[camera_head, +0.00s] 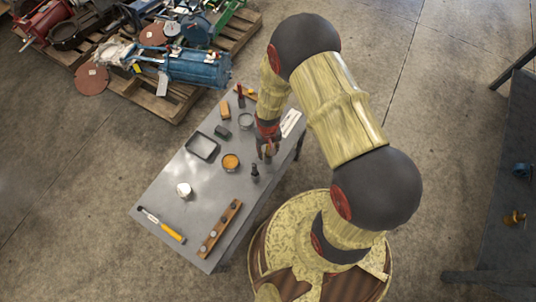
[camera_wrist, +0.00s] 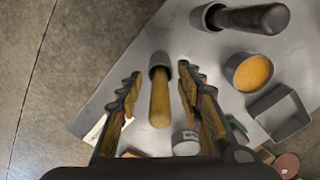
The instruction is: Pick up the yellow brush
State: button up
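The yellow brush (camera_wrist: 159,97) has a yellow handle and a grey ferrule at its far end. In the wrist view it lies between the two fingers of my gripper (camera_wrist: 158,73), with gaps on both sides. My gripper is open and not touching the handle that I can see. In the head view my gripper (camera_head: 267,152) hangs low over the right side of the grey table (camera_head: 160,205) and mostly hides the yellow brush.
A bowl with orange contents (camera_head: 231,162) and a grey tray (camera_head: 202,147) stand left of my gripper. A white tin (camera_head: 184,190), an orange-handled tool (camera_head: 172,233) and a wooden strip (camera_head: 220,230) lie toward the near end. A red tool (camera_head: 240,97) stands at the far end.

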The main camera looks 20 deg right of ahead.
jog(key=shift+f, duration=0.1)
jog(key=shift+c, duration=1.3)
grip_shut()
